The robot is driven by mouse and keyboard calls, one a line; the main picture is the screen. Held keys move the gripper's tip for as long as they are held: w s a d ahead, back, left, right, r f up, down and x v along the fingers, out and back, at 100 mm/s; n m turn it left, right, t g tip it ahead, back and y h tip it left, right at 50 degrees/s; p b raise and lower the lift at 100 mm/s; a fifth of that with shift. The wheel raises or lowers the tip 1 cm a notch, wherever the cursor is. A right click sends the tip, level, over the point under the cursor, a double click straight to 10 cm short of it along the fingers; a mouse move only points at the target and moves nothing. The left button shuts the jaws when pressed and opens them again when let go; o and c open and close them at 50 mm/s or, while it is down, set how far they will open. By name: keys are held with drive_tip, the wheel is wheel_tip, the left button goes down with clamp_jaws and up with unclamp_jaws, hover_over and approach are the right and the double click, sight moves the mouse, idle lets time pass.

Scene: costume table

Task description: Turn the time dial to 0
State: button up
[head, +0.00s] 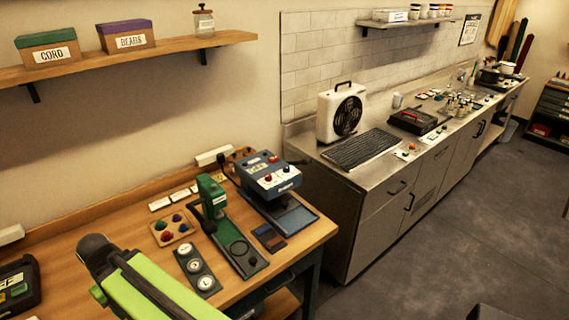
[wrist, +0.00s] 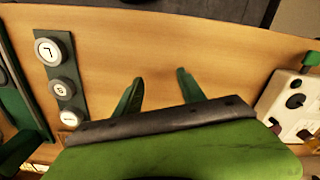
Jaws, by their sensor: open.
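In the wrist view a white panel (wrist: 288,105) stands at the right edge, with a round black knob (wrist: 295,101) on its face. No label on it reads clearly, so I cannot tell whether this knob is the time dial. My gripper (wrist: 159,76) is open and empty, its two green fingers apart above bare wood, left of the panel and not touching it. In the head view a blue machine (head: 270,180) has red and white controls on its sloping face; their markings are too small to read. My gripper is not visible in the head view.
A dark plate with three white round faces (wrist: 48,48) lies left of my gripper; it also shows in the head view (head: 206,283). A green press (head: 212,196) stands beside the blue machine. A dark case (head: 17,276) sits at the left edge. Bare wood lies between plate and panel.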

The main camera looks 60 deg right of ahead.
wheel_tip(320, 180, up, 18)
drive_tip(key=w+d+p, duration=0.2)
drive_tip(key=p, duration=1.5)
drive_tip(key=w+d+r+t+p, duration=0.1)
drive_tip(key=w+d+r+p, duration=0.1)
drive_tip(key=d+r+p, duration=0.25)
wheel_tip(320, 180, up, 4)
drive_tip(key=m+t+h+p, duration=0.1)
drive_tip(key=m+t, duration=0.2)
hover_over(287, 167)
drive_tip(key=s+a, duration=0.2)
drive_tip(key=s, duration=0.5)
drive_tip(key=b+x, duration=1.6)
drive_tip(key=x, duration=0.2)
drive_tip(key=shift+w+d+r, duration=0.1)
drive_tip(key=shift+w+d, duration=0.05)
drive_tip(key=shift+w, duration=0.05)
drive_tip(key=shift+r, duration=0.1)
